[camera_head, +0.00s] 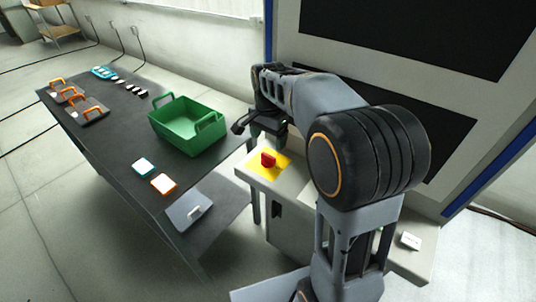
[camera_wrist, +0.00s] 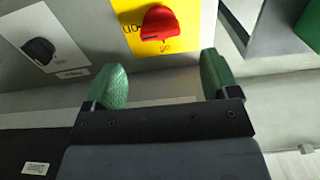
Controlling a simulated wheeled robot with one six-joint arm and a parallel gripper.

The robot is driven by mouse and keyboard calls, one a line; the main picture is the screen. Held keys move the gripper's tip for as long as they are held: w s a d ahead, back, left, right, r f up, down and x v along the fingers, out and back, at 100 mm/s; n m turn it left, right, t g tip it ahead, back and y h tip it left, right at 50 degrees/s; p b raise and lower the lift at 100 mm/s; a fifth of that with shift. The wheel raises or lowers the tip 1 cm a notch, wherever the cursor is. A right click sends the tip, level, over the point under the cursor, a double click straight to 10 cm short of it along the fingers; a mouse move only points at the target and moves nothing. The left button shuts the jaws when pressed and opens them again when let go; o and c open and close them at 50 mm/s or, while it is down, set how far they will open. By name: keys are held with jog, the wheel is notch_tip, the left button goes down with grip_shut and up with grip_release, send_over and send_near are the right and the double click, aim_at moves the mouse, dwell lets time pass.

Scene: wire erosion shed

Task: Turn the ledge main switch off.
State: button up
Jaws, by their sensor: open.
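The ledge main switch is a red rotary knob (camera_head: 268,160) on a yellow plate (camera_head: 283,163), set on the grey machine ledge. In the wrist view the red knob (camera_wrist: 158,22) sits at the top centre on its yellow plate (camera_wrist: 128,12), with black markings left of and below it. The handle appears to lie roughly sideways in that view, toward the left marking; I cannot read its setting surely. My gripper (camera_wrist: 162,78) is open and empty, its green fingertips apart from the knob. In the head view my gripper (camera_head: 262,130) hangs just above and behind the switch.
A black knob (camera_wrist: 38,50) on a pale plate is left of the switch in the wrist view. The dark table (camera_head: 120,140) at left holds a green crate (camera_head: 187,141), coloured tiles and orange-handled pieces. The machine's tall panel (camera_head: 290,35) rises behind the ledge.

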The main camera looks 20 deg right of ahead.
aim_at(268, 155)
jog(key=shift+f, duration=3.55)
jog(key=c, duration=0.9)
